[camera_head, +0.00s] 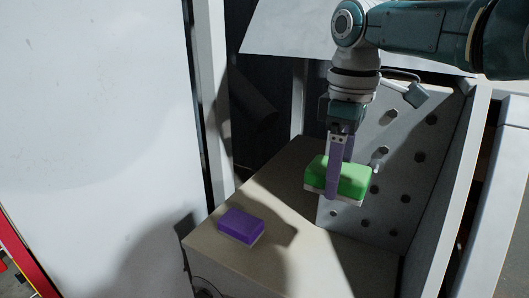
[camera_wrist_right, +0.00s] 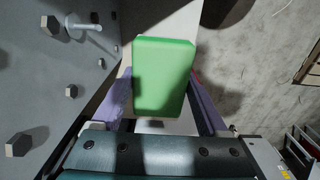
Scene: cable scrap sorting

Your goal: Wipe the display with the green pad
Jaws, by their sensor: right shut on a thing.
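The green pad (camera_head: 352,177) is a block with a pale underside. My right gripper (camera_head: 338,178) is shut on it, one purple finger on each side, and holds it above the beige tabletop. In the right wrist view the green pad (camera_wrist_right: 164,76) sits between the two purple fingers, and its green face is in plain sight. A large, pale, smooth panel (camera_head: 95,110) fills the left of the head view. I cannot tell whether it is the display. The pad is well apart from this panel. My left gripper is not in view.
A purple block (camera_head: 241,226) lies on the beige tabletop (camera_head: 290,185). A grey board with dark bolts and pegs (camera_head: 395,150) stands right behind the held pad. A pale upright post (camera_head: 209,90) stands between the panel and the table. The tabletop is otherwise mostly clear.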

